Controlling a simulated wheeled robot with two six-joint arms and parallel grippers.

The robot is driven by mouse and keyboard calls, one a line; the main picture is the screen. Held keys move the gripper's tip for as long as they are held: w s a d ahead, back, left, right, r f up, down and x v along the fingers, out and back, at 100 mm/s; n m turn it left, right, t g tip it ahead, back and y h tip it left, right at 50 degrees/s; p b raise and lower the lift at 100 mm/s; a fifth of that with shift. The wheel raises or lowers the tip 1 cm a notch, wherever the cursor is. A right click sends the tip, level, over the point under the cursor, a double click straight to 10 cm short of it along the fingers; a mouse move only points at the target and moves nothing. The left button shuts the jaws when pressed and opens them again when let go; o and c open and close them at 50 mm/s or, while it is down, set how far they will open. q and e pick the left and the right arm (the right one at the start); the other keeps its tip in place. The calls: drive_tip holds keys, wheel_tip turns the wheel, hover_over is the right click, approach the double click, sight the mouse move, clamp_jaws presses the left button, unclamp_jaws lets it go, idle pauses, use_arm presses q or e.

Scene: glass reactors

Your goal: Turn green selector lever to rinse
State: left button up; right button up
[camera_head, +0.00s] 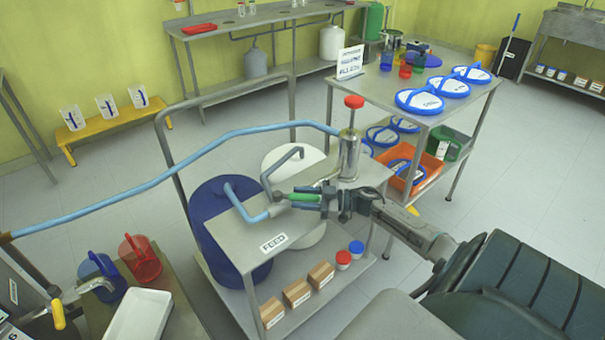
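The green selector lever (303,198) lies roughly level at the top of the metal cart (237,240), beside the bent pipe fittings and below the upright steel cylinder with a red knob (354,102). My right gripper (308,199) reaches in from the right, with its dark fingers on either side of the lever's handle. I cannot tell whether the fingers press on it or stand slightly apart. A "FEED" label (273,243) is on the cart's top; no rinse marking can be made out. My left gripper is not in view.
A blue drum (215,215) and a white drum (308,165) stand at the cart, with a light blue hose (170,172) running left. Small boxes (297,292) sit on the lower shelf. A table with blue-rimmed lids (420,101) stands behind right.

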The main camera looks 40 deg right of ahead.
idle(0.3)
drive_tip(key=shift+s+d+f, duration=0.1)
drive_tip(key=shift+s+d, duration=0.2)
drive_tip(key=shift+s, duration=0.05)
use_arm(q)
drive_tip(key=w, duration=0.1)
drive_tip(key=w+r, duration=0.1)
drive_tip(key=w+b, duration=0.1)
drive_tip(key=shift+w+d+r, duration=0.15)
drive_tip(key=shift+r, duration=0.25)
use_arm(e)
drive_tip(key=v, duration=0.9)
drive_tip(key=shift+s+d, duration=0.3)
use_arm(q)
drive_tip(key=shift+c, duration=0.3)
